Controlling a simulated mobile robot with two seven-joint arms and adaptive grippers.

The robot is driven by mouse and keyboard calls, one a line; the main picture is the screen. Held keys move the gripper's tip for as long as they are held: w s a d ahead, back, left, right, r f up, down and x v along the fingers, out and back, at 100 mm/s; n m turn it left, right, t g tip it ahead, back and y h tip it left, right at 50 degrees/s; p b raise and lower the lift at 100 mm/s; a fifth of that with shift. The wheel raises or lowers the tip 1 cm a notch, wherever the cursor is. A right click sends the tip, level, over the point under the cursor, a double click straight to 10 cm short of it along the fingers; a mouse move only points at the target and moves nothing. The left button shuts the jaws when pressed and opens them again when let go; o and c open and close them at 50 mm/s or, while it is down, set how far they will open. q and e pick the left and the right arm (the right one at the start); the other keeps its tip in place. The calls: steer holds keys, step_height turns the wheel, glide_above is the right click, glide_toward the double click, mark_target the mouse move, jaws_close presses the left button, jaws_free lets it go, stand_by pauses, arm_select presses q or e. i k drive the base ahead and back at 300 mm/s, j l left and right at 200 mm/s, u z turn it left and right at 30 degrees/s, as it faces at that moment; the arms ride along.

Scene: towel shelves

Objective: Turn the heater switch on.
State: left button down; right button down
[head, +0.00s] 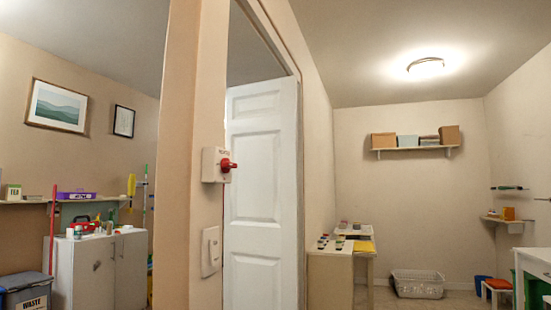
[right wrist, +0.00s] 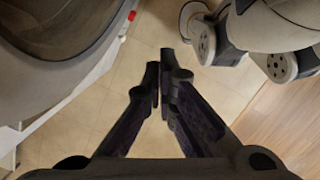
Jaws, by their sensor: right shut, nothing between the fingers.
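The heater switch (head: 216,164) is a white box with a red knob (head: 228,164) on the narrow end of a wall, left of the middle in the head view. The lettering on the box is too small to read. The knob sticks out to the right. My right gripper (right wrist: 160,80) shows in the right wrist view, pointing down over the tiled floor. Its fingers are together with nothing between them, and it is not near the switch. Neither gripper shows in the head view.
A white light switch plate (head: 211,251) sits below the heater switch. A white panelled door (head: 262,185) stands just right of it. A small cabinet (head: 330,265) and a laundry basket (head: 418,284) are farther back. Tiled floor (right wrist: 150,30) lies beneath my right gripper.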

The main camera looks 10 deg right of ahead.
mark_target(226, 165)
steer(key=i+u, duration=0.2)
steer(key=i, duration=0.15)
steer(key=i+l+u, duration=0.35)
steer(key=l, duration=0.3)
steer(key=i+l+u, duration=0.35)
steer(key=l, duration=0.4)
